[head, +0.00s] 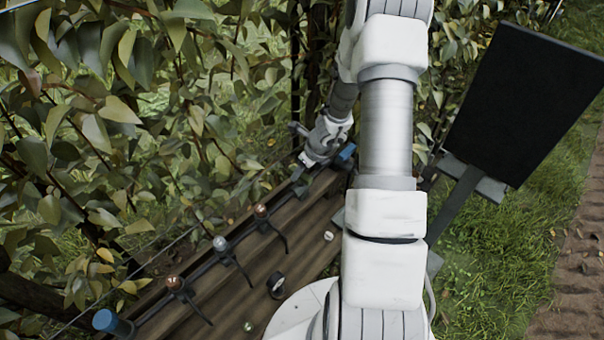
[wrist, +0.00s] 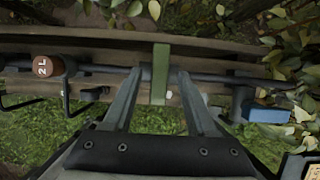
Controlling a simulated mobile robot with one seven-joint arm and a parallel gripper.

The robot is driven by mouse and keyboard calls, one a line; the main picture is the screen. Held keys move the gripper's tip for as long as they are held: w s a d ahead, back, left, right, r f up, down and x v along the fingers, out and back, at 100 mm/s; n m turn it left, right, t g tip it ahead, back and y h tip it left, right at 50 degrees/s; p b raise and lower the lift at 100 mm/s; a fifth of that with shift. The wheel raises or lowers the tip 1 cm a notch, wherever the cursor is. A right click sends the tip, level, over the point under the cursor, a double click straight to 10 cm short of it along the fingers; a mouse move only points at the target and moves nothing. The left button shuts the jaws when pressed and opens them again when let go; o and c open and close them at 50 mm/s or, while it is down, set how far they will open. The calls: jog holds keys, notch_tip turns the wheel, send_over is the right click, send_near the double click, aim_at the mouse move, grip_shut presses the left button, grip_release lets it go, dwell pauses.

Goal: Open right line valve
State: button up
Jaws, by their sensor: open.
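A black pipe line (head: 205,255) runs along a wooden plank structure, with several capped fittings and black levers on it. In the wrist view, a green bar (wrist: 160,64) stands crosswise over the pipe (wrist: 105,70); I cannot tell for sure that it is the right line valve's handle. My gripper (wrist: 160,80) is open, one finger on each side of the bar, with gaps visible. A brown cap (wrist: 45,66) with a marking sits to the left, a blue end piece (wrist: 268,113) to the right. In the head view my gripper (head: 308,162) is at the line's far end, near the blue end piece (head: 346,152).
Nearer fittings have a brown cap (head: 261,211), a silver cap (head: 220,243) and another brown cap (head: 174,282). A blue end piece (head: 106,320) closes the near end. A dark ring (head: 276,284) lies on the planks. Foliage (head: 120,110) crowds the left; a black panel (head: 525,100) stands right.

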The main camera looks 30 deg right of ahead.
jog(key=shift+w+f, duration=0.15)
jog(key=shift+f, duration=0.2)
grip_shut()
